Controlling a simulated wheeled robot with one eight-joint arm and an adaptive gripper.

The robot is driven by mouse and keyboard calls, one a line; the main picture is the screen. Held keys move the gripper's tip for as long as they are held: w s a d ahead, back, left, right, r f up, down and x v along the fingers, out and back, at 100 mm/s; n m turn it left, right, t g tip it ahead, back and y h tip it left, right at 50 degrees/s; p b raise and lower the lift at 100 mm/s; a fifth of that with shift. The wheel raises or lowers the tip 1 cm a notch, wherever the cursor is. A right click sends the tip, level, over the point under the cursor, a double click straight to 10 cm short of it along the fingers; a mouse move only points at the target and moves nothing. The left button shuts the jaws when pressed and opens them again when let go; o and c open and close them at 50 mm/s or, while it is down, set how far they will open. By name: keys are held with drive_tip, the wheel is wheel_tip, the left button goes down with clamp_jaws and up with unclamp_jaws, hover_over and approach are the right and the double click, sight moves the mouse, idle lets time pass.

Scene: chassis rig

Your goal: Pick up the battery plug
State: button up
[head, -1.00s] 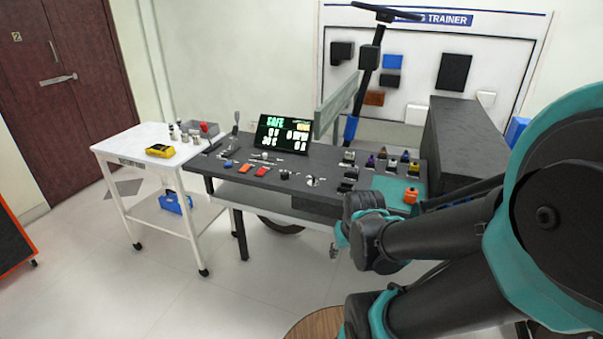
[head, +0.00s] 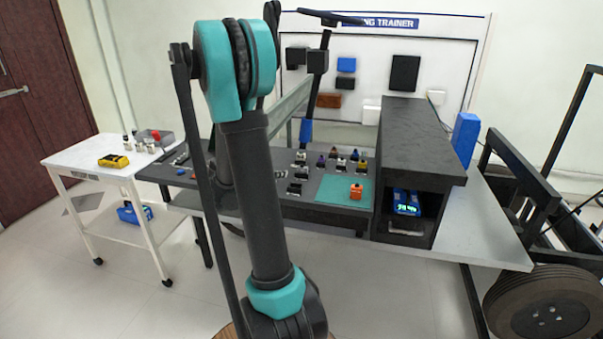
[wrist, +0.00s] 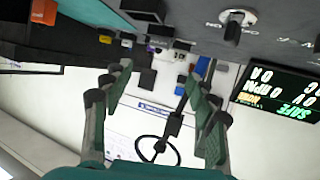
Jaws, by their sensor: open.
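An orange block-like piece (head: 356,191), which may be the battery plug, sits on the teal mat (head: 335,194) at the right part of the dark bench. An orange piece (wrist: 43,11) also shows at the upper left of the wrist view, beside a teal patch. My gripper (wrist: 160,78) shows in the wrist view, with its fingers spread and nothing between them. It is apart from the orange piece. In the head view my arm hides part of the bench, and I cannot make out the gripper there.
Several small black fittings with coloured tops (head: 341,163) stand left of and behind the mat. A dark cabinet (head: 420,145) rises right of it, with a blue device (head: 407,203) inside. A lit display (wrist: 282,97) shows in the wrist view. A white cart (head: 88,150) stands left.

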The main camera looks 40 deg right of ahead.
drive_tip(key=d, duration=0.2)
approach(302, 165)
drive_tip(key=shift+m+h, duration=0.3)
drive_tip(key=shift+h, duration=0.1)
drive_tip(key=x, duration=0.2)
drive_tip(key=f+x, duration=0.1)
drive_tip(key=x, duration=0.2)
drive_tip(key=shift+w+a, duration=0.2)
drive_tip(key=shift+w, duration=0.05)
drive_tip(key=shift+x, duration=2.85)
drive_tip(key=shift+s+r, duration=0.15)
drive_tip(key=c, duration=1.2)
